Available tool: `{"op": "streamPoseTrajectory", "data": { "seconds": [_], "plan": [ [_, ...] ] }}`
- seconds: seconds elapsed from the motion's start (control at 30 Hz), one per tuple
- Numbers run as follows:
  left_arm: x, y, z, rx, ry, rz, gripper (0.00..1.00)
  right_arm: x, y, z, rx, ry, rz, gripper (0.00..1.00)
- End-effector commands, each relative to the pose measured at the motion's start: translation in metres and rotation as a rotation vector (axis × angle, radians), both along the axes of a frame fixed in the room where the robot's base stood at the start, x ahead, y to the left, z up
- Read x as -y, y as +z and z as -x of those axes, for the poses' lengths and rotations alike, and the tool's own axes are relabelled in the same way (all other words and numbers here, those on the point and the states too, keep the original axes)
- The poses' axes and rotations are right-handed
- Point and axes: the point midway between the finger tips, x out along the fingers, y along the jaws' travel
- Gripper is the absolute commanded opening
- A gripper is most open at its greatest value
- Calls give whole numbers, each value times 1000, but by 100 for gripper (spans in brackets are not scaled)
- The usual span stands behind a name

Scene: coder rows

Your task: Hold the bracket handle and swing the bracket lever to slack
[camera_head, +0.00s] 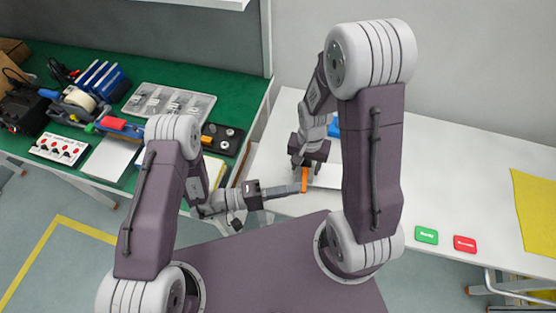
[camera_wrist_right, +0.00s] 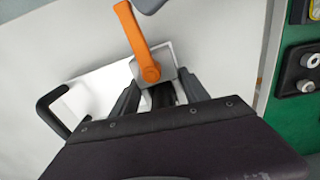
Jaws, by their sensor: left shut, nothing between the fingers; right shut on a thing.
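The orange bracket lever (camera_head: 304,181) shows at the near edge of the white table. In the right wrist view the lever (camera_wrist_right: 136,38) rises from its pivot on the grey bracket (camera_wrist_right: 163,58) and leans left. My right gripper (camera_wrist_right: 161,94) is shut on a dark part just below the pivot, which looks like the bracket handle; the fingers hide most of it. In the head view my right gripper (camera_head: 304,165) comes down from behind the lever. My left gripper (camera_head: 299,188) is shut and empty, its tip beside the lever's near end; I cannot tell whether they touch.
A green button (camera_head: 426,235), a red button (camera_head: 465,244) and a yellow sheet (camera_head: 537,210) lie right on the white table (camera_head: 480,190). A blue thing (camera_head: 333,128) is partly hidden behind my right arm. The green bench (camera_head: 130,67) at left is crowded with tools and trays.

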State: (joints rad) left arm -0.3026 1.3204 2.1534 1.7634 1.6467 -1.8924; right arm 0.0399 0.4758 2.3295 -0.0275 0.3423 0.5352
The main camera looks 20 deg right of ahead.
Motion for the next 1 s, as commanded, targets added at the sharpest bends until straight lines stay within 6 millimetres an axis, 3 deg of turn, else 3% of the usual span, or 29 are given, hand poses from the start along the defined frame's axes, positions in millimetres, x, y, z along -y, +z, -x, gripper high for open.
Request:
{"op": "streamPoseTrajectory", "data": {
  "seconds": [0.33,0.7,0.83,1.0],
  "plan": [
    [-6,0,1,-4,-4,-2,0,-1,1,-3,10,-9,-1,0],
    [-92,-1,-10,-1,6,0,0,0,1,-1,4,-3,0,0],
    [-111,-1,-12,-1,2,0,0,0,1,-1,3,-2,-1,0],
    [-120,-1,-12,-1,-1,0,0,0,1,-1,2,-1,0,0]
  ]
}}
